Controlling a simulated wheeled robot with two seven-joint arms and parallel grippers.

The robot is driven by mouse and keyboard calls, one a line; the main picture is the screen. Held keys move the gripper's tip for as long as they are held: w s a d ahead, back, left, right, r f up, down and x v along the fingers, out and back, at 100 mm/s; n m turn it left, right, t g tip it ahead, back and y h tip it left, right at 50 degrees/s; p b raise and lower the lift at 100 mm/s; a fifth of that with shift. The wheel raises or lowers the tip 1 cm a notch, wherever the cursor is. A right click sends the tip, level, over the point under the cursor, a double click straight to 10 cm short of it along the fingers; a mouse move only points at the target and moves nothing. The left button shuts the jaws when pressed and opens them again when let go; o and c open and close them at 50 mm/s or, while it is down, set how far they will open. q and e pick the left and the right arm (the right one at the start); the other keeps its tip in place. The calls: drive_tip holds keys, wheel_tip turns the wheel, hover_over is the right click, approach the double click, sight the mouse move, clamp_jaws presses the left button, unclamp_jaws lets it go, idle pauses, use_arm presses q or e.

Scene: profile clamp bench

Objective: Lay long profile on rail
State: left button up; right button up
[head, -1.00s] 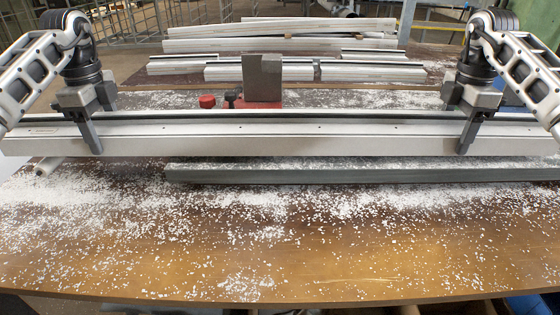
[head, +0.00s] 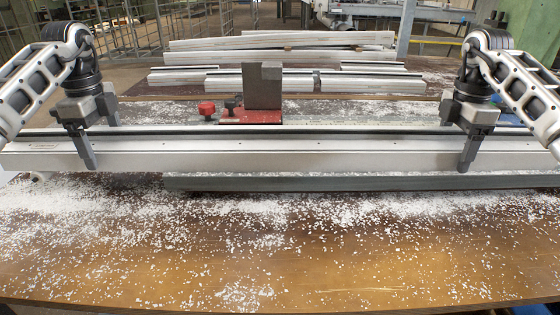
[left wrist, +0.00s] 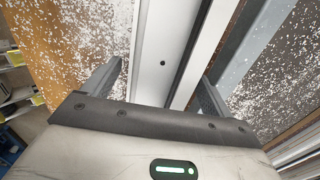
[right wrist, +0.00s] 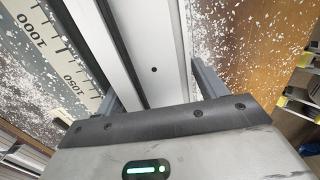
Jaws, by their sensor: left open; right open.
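The long pale aluminium profile (head: 280,156) spans nearly the full width of the head view. My left gripper (head: 88,153) and right gripper (head: 468,153) straddle it near either side, one finger of each in front of its front face. Both are open; in the left wrist view (left wrist: 163,80) and right wrist view (right wrist: 154,85) the profile runs between the fingers. A dark grey bar (head: 350,183), perhaps the rail, shows just below the profile's front edge. Whether the profile touches what lies under it is hidden.
A red clamp piece (head: 250,116) with a grey block (head: 263,85) and a red knob (head: 207,109) stands behind the profile. White profiles (head: 280,42) are stacked at the back. A ruler (right wrist: 62,45) shows in the right wrist view. White chips cover the brown bench (head: 200,265), otherwise clear in front.

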use_arm(q)
wheel_tip(320, 180, up, 7)
drive_tip(key=shift+s+r, duration=0.1)
use_arm(e)
drive_tip(key=shift+w+r, duration=0.25)
drive_tip(key=shift+r, duration=0.25)
wheel_tip(320, 180, up, 6)
drive_tip(key=shift+a+r, duration=0.1)
drive_tip(key=shift+r, duration=0.05)
drive_tip(key=shift+s+r, duration=0.15)
drive_tip(key=shift+r, duration=0.3)
